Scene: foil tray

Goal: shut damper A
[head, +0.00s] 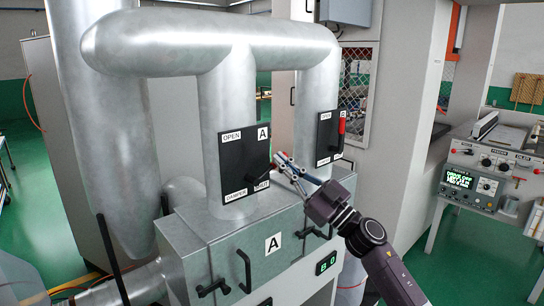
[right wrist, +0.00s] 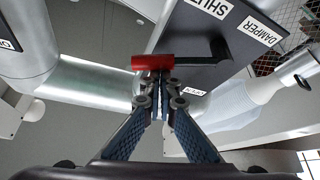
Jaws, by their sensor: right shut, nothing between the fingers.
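Damper A's black plate (head: 240,148) is on the left vertical duct, with OPEN at its top and DAMPER and SHUT labels along its bottom. In the right wrist view the plate (right wrist: 240,45) appears upside down. Its black lever (right wrist: 205,52) runs sideways to a red handle (right wrist: 147,62), toward the plate's SHUT side. My right gripper (head: 281,158) is at the plate's lower right. In the wrist view its fingertips (right wrist: 160,78) are together and empty, right at the handle; whether they touch it I cannot tell. My left gripper is not in view.
A second black damper plate (head: 326,150) with an upright red handle (head: 342,125) is on the right duct, close behind my right gripper. The grey box (head: 240,245) below has black handles. A control console (head: 485,165) stands at the right.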

